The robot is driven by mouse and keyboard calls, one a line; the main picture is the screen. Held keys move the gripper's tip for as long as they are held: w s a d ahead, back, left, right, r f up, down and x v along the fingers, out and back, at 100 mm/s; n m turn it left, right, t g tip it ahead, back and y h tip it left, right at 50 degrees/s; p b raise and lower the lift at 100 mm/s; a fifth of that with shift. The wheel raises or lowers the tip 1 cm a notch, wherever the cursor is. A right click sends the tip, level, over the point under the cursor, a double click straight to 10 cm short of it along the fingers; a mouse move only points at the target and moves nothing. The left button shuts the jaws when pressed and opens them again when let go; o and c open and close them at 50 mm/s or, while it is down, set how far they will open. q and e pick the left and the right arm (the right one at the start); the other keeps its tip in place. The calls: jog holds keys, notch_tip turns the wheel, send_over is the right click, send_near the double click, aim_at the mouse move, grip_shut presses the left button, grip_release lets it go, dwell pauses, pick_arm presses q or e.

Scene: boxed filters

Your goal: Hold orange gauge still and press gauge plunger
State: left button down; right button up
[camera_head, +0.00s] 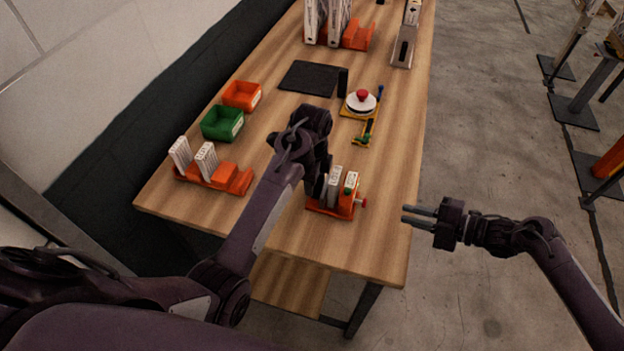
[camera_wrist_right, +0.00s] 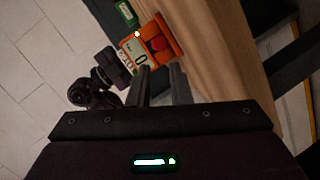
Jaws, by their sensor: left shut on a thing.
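The orange gauge (camera_head: 330,210) stands near the right edge of the wooden table, with white upright pieces in it. Its red plunger (camera_head: 364,203) sticks out on the right side. My left gripper (camera_head: 322,186) is shut on the gauge at its left side, and its fingertips are partly hidden. My right gripper (camera_head: 404,214) is open and empty, off the table edge to the right of the plunger, its fingers pointing at it and apart from it. In the right wrist view the red plunger (camera_wrist_right: 158,44) shows just beyond the fingertips, on the orange gauge (camera_wrist_right: 175,36).
An orange rack (camera_head: 213,179) with white boxes stands at the left. A green bin (camera_head: 222,123) and an orange bin (camera_head: 242,96) are behind it. A black mat (camera_head: 312,77) and a round white device with a red knob (camera_head: 362,97) lie further back. The table's front is clear.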

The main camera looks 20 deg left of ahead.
grip_shut()
dwell(1.4)
